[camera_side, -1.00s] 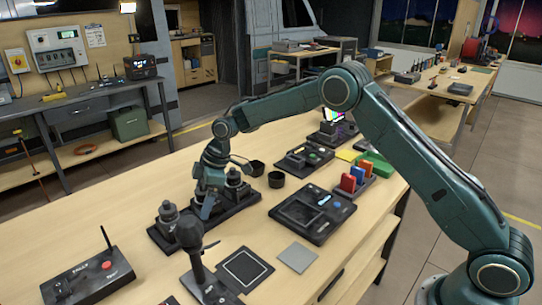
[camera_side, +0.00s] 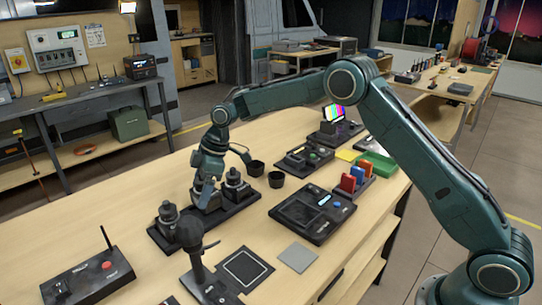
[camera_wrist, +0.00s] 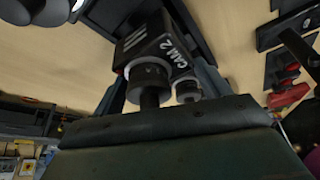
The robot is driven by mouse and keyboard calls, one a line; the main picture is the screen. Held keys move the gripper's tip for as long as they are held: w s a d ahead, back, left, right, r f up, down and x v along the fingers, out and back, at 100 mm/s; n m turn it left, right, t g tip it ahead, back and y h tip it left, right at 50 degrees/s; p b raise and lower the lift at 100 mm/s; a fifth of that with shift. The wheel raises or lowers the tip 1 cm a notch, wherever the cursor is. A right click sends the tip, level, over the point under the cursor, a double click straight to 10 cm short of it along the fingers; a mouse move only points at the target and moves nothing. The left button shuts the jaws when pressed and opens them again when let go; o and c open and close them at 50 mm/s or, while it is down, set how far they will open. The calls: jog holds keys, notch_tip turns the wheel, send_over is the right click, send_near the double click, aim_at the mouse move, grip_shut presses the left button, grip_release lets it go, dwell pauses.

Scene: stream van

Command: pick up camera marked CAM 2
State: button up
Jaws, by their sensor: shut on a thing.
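The camera marked CAM 2 (camera_wrist: 153,52) fills the upper middle of the wrist view, a dark body with white lettering and a round grey lens part. In the side view my gripper (camera_side: 205,192) is shut on it at the middle of the black rack (camera_side: 222,215). The fingers cover much of this camera, and I cannot tell whether its base is clear of the rack. One dark camera (camera_side: 168,212) stands to the left on the rack and another (camera_side: 234,185) to the right.
A control panel with a joystick (camera_side: 312,214) lies right of the rack. A dark stalked device (camera_side: 190,235) stands in front. A box with a red button (camera_side: 88,278) is at front left. Bare wood lies left of the rack.

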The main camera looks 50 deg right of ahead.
notch_tip(320, 180, up, 7)
jog(key=shift+f, duration=0.1)
dwell(0.7)
